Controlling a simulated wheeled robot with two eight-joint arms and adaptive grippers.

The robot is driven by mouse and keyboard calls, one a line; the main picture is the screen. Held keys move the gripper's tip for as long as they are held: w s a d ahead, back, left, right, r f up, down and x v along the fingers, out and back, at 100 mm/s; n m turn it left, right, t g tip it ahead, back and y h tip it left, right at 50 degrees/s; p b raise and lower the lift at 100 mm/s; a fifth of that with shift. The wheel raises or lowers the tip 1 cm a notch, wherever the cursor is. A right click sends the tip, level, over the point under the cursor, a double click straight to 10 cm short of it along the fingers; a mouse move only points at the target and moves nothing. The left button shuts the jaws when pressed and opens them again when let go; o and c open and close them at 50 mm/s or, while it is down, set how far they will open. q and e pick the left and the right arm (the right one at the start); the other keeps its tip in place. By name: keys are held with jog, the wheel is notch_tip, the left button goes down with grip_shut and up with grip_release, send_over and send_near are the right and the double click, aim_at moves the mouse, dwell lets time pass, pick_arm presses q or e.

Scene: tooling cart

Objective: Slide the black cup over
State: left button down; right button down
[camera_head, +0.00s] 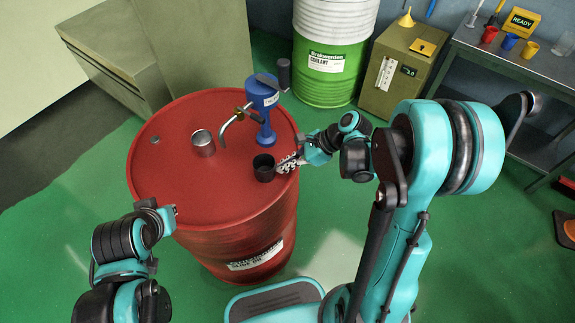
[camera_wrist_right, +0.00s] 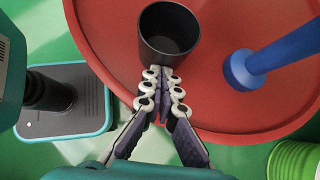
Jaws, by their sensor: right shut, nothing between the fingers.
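The black cup (camera_head: 264,168) stands upright on the red drum's top (camera_head: 190,185), near its right front edge. It also shows in the right wrist view (camera_wrist_right: 168,30), open end up and empty. My right gripper (camera_head: 281,166) is shut and empty, with its fingertips right at the cup's side. In the right wrist view the closed fingertips (camera_wrist_right: 163,72) meet the cup's near wall or sit just short of it; I cannot tell which. My left gripper (camera_head: 174,212) is at the drum's left front edge, and its fingers are too small to read.
A blue hand pump (camera_head: 264,105) with a curved spout stands on the drum behind the cup. A silver metal cup (camera_head: 203,142) stands left of the spout. The drum's left and front top is clear. A green and white drum (camera_head: 332,60) and a cart (camera_head: 500,65) stand behind.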

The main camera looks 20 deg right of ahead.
aim_at(254, 163)
jog(key=w+a, duration=0.1)
jog(key=a, duration=0.2)
jog(key=w+a, duration=0.1)
jog(key=a, duration=0.6)
jog(key=shift+w+b, duration=0.35)
jog(key=shift+w, duration=0.05)
pick_arm(q)
jog(key=shift+f, duration=0.4)
